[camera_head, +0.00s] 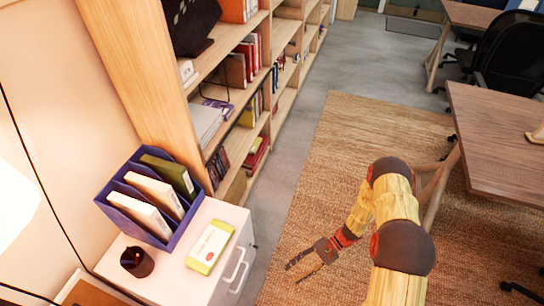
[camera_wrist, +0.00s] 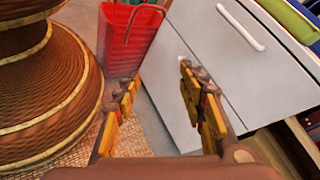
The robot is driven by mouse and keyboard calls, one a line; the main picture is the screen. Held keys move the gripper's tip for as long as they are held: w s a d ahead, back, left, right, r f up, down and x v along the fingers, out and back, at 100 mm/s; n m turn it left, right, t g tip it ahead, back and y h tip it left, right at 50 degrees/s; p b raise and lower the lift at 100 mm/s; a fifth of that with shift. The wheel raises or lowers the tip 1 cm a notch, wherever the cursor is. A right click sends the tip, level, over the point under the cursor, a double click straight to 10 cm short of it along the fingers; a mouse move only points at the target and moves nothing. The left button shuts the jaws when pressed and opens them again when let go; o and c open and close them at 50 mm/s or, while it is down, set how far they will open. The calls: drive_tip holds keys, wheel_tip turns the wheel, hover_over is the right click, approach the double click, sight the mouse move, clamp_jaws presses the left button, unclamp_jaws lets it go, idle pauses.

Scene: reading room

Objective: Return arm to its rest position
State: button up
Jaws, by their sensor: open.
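My arm reaches down over the woven rug in the head view. My gripper (camera_head: 312,260) is at its end, to the right of the white cabinet and clear of it. In the wrist view my gripper (camera_wrist: 156,84) has its two fingers apart with nothing between them. Beyond the fingers are the white cabinet front (camera_wrist: 225,65) with its handle and a red bag-like container (camera_wrist: 128,38) on the floor. Nothing is held.
The white cabinet (camera_head: 165,265) bears a blue file holder (camera_head: 122,188) with books, a yellow-green book (camera_head: 210,246) and a dark pen cup (camera_head: 137,262). A wooden bookshelf (camera_head: 150,85) stands behind. A wooden table (camera_head: 500,145) is on the right. The rug (camera_head: 335,150) between is clear.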

drive_tip(key=d+r+n+t+h+p, duration=0.1)
drive_tip(key=d+r+h, duration=0.2)
drive_tip(key=r, duration=0.7)
drive_tip(key=w+d+r+n+h, duration=0.1)
drive_tip(key=d+r+h, duration=0.15)
drive_tip(key=r, duration=0.75)
drive_tip(key=d+r+n+t+h+p, duration=0.1)
drive_tip(key=d+r+h, duration=0.25)
drive_tip(key=r, duration=0.75)
drive_tip(key=s+r+n+t+h+p, duration=0.1)
drive_tip(key=s+r+t, duration=0.2)
drive_tip(key=r, duration=0.7)
drive_tip(key=s+r+n+t+p, duration=0.1)
drive_tip(key=s+r+t, duration=0.1)
drive_tip(key=r, duration=0.9)
drive_tip(key=s+r+n+t+h+p, duration=0.1)
drive_tip(key=s+r+t+p, duration=0.1)
drive_tip(key=r, duration=0.8)
drive_tip(key=s+t, duration=0.1)
drive_tip(key=t, duration=0.1)
drive_tip(key=shift+s+d+r+t+h, duration=0.25)
drive_tip(key=shift+s+r+t+h, duration=0.05)
drive_tip(key=shift+s+t, duration=0.1)
